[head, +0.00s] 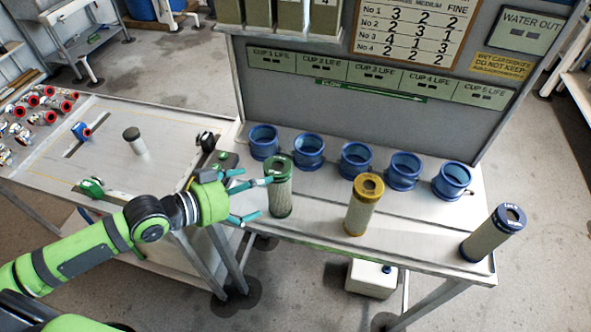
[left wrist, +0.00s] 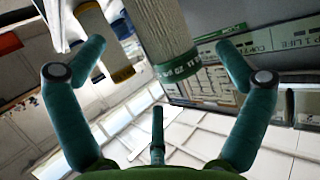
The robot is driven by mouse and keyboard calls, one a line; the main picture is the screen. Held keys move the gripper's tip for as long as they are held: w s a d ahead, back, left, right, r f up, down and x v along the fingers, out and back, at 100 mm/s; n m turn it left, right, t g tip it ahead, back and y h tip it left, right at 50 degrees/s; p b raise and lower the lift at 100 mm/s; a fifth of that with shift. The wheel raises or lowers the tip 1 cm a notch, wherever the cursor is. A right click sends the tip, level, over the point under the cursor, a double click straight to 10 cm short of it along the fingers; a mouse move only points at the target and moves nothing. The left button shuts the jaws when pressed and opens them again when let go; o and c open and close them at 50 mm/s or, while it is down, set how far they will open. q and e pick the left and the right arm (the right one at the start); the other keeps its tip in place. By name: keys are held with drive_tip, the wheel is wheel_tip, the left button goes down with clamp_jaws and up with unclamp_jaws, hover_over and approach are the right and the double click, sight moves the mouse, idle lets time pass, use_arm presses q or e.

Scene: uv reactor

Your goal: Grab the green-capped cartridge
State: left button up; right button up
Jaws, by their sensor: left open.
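The green-capped cartridge (head: 280,190) stands upright near the left end of the bench, a pale mesh cylinder with a green top. My left gripper (head: 264,199) is open just left of it, fingers pointing toward it. One fingertip overlaps the cartridge's left edge in the head view; I cannot tell whether it touches. In the left wrist view the cartridge (left wrist: 164,35), with its green lettered band, shows beyond and between the spread fingers of the gripper (left wrist: 160,44). Nothing is held. My right gripper is not in view.
A yellow-capped cartridge (head: 364,204) stands right of the green one, and a blue-capped one (head: 493,234) at the bench's right end. Several blue ring cups (head: 356,160) line the back under the panel (head: 370,110). A left side table (head: 110,165) holds small parts.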

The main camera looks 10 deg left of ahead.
sight(280, 182)
use_arm(q)
drive_tip(key=p+x, duration=0.1)
drive_tip(key=x, duration=0.2)
drive_tip(key=p+x, duration=0.1)
drive_tip(key=x, duration=0.2)
drive_tip(key=shift+w+d+p, duration=0.25)
drive_tip(key=shift+d+p, duration=0.15)
drive_tip(key=shift+w+d+f, duration=0.1)
drive_tip(key=shift+w+d, duration=0.05)
drive_tip(key=shift+w, duration=0.05)
drive_tip(key=c, duration=1.1)
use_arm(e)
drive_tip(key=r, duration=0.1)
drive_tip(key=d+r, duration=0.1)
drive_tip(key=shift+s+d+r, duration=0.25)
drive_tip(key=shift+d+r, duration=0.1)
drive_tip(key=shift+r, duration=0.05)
